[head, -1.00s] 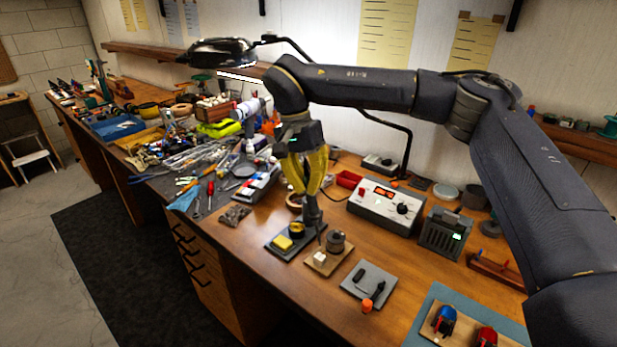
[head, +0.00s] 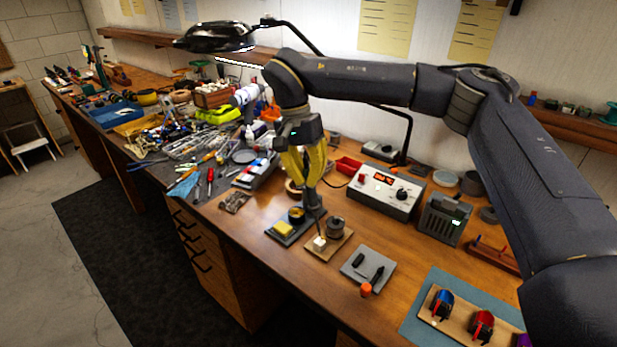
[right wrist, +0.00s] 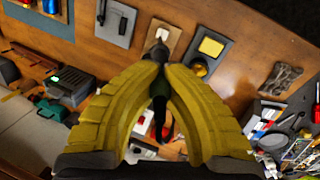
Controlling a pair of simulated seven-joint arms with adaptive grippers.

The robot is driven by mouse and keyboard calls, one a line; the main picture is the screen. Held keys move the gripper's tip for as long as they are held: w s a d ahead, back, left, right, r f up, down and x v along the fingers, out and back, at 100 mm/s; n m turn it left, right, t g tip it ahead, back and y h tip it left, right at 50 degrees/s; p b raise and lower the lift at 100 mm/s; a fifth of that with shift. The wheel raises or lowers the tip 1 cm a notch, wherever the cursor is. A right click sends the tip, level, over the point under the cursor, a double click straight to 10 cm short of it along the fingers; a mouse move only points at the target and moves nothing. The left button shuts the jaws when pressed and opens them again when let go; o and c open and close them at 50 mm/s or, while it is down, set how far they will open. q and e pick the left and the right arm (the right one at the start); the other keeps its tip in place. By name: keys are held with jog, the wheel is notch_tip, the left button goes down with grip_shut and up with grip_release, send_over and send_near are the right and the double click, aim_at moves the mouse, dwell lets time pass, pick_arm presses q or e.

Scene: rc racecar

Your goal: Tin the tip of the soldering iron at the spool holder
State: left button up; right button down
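My right gripper (head: 306,168) has its yellow fingers closed around the soldering iron (head: 312,200), which points down. In the right wrist view the fingers (right wrist: 158,68) meet on the dark iron (right wrist: 159,90). The spool holder is a small wooden board (head: 334,246) with a grey spool (head: 335,226) and a pale block (head: 319,243). The iron's thin tip end is over this board, close to the pale block; whether it touches is too small to tell. The board also shows in the right wrist view (right wrist: 174,36), partly hidden by the iron. My left gripper is out of view.
A dark tray with a yellow sponge (head: 283,229) and a round brass-coloured cup (head: 297,214) stands just left of the board. A grey plate (head: 368,268) with black items lies to the right. The soldering station (head: 384,191) stands behind. Clutter fills the bench's left.

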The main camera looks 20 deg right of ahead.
jog(key=shift+x, duration=1.1)
dwell(3.7)
jog(key=shift+w+a, duration=0.15)
jog(key=shift+w, duration=0.05)
dwell(2.2)
